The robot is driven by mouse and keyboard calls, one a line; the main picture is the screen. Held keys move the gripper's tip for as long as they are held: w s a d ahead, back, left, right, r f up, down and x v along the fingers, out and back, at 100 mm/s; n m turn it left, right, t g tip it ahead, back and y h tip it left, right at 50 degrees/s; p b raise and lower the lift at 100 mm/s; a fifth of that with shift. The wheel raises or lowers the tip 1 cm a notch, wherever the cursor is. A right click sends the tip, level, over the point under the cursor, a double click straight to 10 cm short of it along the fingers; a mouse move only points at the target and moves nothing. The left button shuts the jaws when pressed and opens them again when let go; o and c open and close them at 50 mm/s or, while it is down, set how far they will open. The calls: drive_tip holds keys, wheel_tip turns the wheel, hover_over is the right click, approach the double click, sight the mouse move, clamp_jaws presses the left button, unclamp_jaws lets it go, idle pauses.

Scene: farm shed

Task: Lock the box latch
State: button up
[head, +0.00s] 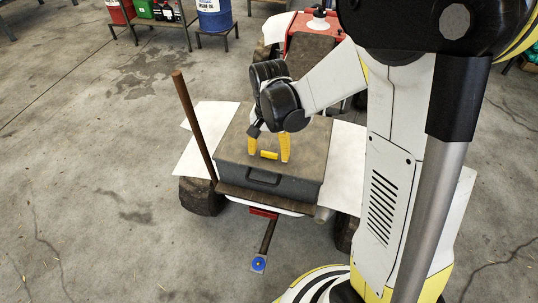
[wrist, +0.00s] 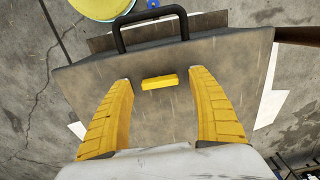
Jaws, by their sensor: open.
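The grey box (head: 233,159) sits on the back of a small vehicle, with its lid down. A yellow latch (head: 270,155) is on the box near the top front edge, above the dark handle (head: 264,178). In the wrist view the latch (wrist: 159,82) is a short yellow bar, lying just short of the black handle (wrist: 150,27). My gripper (head: 269,157) is open and empty, its yellow fingers on either side of the latch. In the wrist view the gripper (wrist: 160,82) shows clear gaps between both fingers and the latch. Whether the fingertips touch the box is unclear.
A brown post (head: 194,127) rises at the left of the box. White fenders (head: 201,150) flank it, and a tow bar (head: 267,238) sticks out in front. Drums and cans stand on benches (head: 155,21) at the back left. The concrete floor at left is clear.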

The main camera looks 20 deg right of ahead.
drive_tip(key=shift+f, duration=0.35)
drive_tip(key=c, duration=1.2)
drive_tip(key=shift+o, duration=0.2)
